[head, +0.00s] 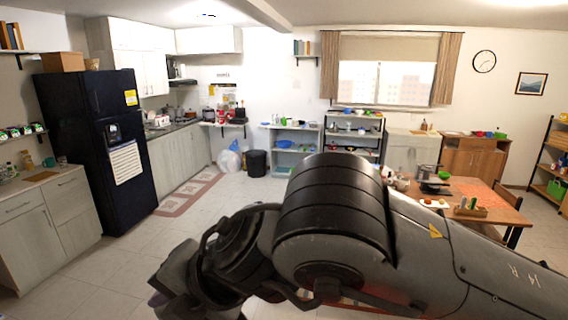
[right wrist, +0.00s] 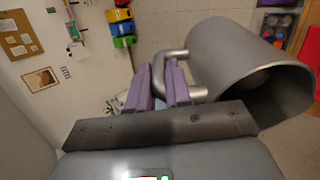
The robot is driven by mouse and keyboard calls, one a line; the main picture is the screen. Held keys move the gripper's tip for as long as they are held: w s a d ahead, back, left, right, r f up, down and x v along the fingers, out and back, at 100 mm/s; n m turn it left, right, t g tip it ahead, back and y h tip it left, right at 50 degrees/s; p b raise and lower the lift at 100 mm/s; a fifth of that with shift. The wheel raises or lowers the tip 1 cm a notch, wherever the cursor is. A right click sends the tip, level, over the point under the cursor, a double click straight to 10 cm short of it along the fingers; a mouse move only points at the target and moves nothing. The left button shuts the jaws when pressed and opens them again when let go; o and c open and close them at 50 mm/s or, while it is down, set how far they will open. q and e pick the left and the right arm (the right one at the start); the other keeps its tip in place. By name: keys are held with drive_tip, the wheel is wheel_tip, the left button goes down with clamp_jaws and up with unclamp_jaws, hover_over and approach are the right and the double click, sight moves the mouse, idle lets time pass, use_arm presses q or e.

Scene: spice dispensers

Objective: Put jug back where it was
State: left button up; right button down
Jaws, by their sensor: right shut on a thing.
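A grey metal jug (right wrist: 228,58) fills the upper right of the right wrist view. It lies tilted, with its open mouth towards the lower right and its curved handle (right wrist: 180,58) on the left. My right gripper (right wrist: 162,84), with purple finger pads, is shut on the handle. In the head view, my right arm crosses the foreground, and its wrist end is at the lower left. The fingertips and the jug cannot be made out there. My left gripper is not in view.
A wooden table (head: 462,188) with a food plate, a small box and other items stands at the right. Shelves (head: 295,137) stand at the back, and a black fridge (head: 88,140) and counter (head: 45,225) stand at the left. The left floor is clear.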

drive_tip(key=f+m, duration=0.1)
drive_tip(key=f+m+t, duration=0.1)
drive_tip(key=f, duration=0.1)
drive_tip(key=d+f+t+h, duration=0.1)
drive_tip(key=f, duration=0.1)
drive_tip(key=shift+f+m, duration=0.1)
drive_tip(key=shift+m, duration=0.3)
drive_tip(key=shift+w+m+t+h, duration=0.15)
drive_tip(key=shift+m+t+h, duration=0.7)
drive_tip(key=shift+m, duration=0.55)
